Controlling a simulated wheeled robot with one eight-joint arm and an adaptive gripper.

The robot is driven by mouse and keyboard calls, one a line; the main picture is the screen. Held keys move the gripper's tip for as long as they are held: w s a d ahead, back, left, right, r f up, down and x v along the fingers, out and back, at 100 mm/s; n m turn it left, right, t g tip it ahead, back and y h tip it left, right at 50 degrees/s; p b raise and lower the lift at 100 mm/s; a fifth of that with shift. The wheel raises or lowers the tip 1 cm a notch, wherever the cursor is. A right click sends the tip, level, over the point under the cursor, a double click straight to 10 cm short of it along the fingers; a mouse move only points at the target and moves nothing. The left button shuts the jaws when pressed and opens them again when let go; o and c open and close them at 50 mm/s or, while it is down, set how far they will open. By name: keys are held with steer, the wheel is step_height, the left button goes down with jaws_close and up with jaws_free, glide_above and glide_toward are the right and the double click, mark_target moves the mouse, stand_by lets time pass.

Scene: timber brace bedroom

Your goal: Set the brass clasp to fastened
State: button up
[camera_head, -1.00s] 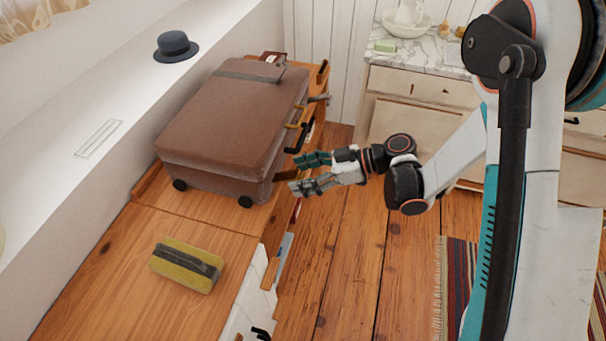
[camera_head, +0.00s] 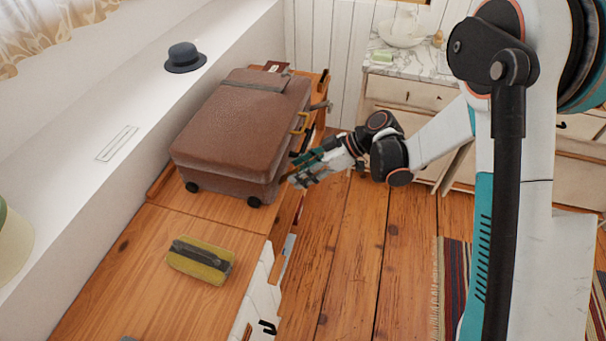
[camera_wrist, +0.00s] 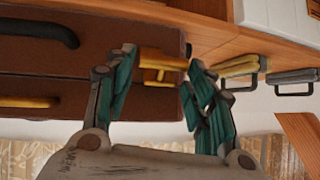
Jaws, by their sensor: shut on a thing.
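A brown suitcase (camera_head: 235,128) lies flat on the wooden dresser top. In the wrist view its front side (camera_wrist: 95,62) shows a dark handle (camera_wrist: 38,30) and two brass clasps. One brass clasp (camera_wrist: 162,62) is between my gripper's fingertips (camera_wrist: 160,65), and the gripper is shut on it. The other brass clasp (camera_wrist: 25,102) is apart from my gripper, at the left. In the head view my gripper (camera_head: 298,172) is at the suitcase's near right corner and hides the gripped clasp. The far clasp (camera_head: 300,123) shows there. I cannot tell if the gripped clasp is fastened.
A yellow case with a dark band (camera_head: 201,260) lies on the dresser top (camera_head: 110,290) near the suitcase. A dark hat (camera_head: 185,57) sits on the white ledge. A marble-topped washstand (camera_head: 410,90) stands at the back.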

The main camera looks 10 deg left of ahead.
mark_target(293, 172)
steer(key=a+r+h+p, duration=0.1)
steer(key=h+p, duration=0.1)
steer(key=shift+a+r+h, duration=0.35)
steer(key=shift+h, duration=0.05)
steer(key=shift+a+r+h+p, duration=0.15)
steer(key=shift+a+h+p, duration=0.35)
steer(key=shift+h, duration=0.3)
steer(key=shift+m, duration=0.3)
steer(key=o, duration=1.5)
steer(key=shift+c, duration=0.2)
steer(key=shift+w, duration=0.1)
steer(key=v, duration=1.2)
